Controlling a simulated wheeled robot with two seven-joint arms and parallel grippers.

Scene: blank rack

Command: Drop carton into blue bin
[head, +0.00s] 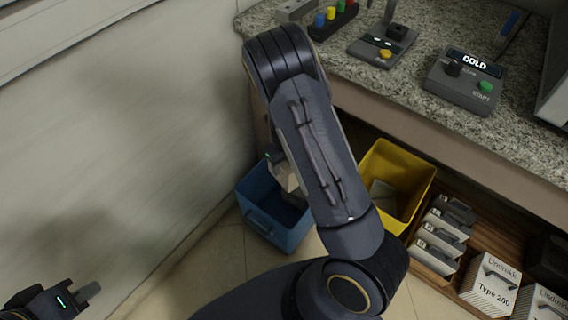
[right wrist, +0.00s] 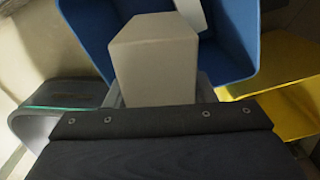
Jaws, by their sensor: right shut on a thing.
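The carton (right wrist: 155,58) is a plain beige-grey box. My right gripper (right wrist: 157,92) is shut on it, seen in the right wrist view. In the head view the carton (head: 287,180) shows beside my right forearm, over the opening of the blue bin; the arm hides part of it. The blue bin (head: 272,228) stands on the floor between the wall and the counter. Its blue wall (right wrist: 240,42) is behind the carton in the right wrist view. My left gripper (head: 78,297) is at the lower left, far from the bin; its jaw gap is unclear.
A yellow bin (head: 414,179) stands right of the blue bin with a flat item inside. Boxes (head: 492,285) sit on a low wooden shelf. The granite counter (head: 425,75) above holds control boxes. A pale object (right wrist: 191,12) shows against the blue bin's inside.

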